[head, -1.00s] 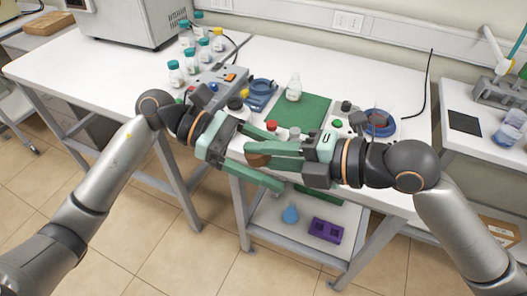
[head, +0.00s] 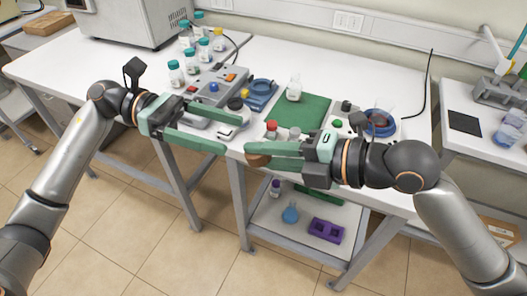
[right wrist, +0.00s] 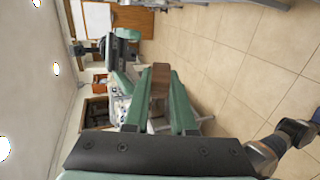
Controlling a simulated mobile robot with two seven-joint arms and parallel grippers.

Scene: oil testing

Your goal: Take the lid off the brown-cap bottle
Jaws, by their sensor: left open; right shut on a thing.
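My right gripper (head: 257,155) is shut on a brown lid (head: 256,160), held in front of the table's front edge. The lid also shows between the fingers in the right wrist view (right wrist: 161,80); no bottle is visible under it. My left gripper (head: 232,134) is open and empty, to the left of the right gripper, with its fingers pointing right. A clear bottle (head: 294,89) with no coloured cap stands upright on the green mat (head: 303,112). I cannot tell for certain whether the lid belongs to it.
Several capped bottles (head: 176,73) stand at the back left beside a grey device (head: 207,92). A red-capped bottle (head: 271,128) is close behind my right fingers. A blue-based device (head: 380,125) is on the right. A lower shelf holds a purple rack (head: 326,230).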

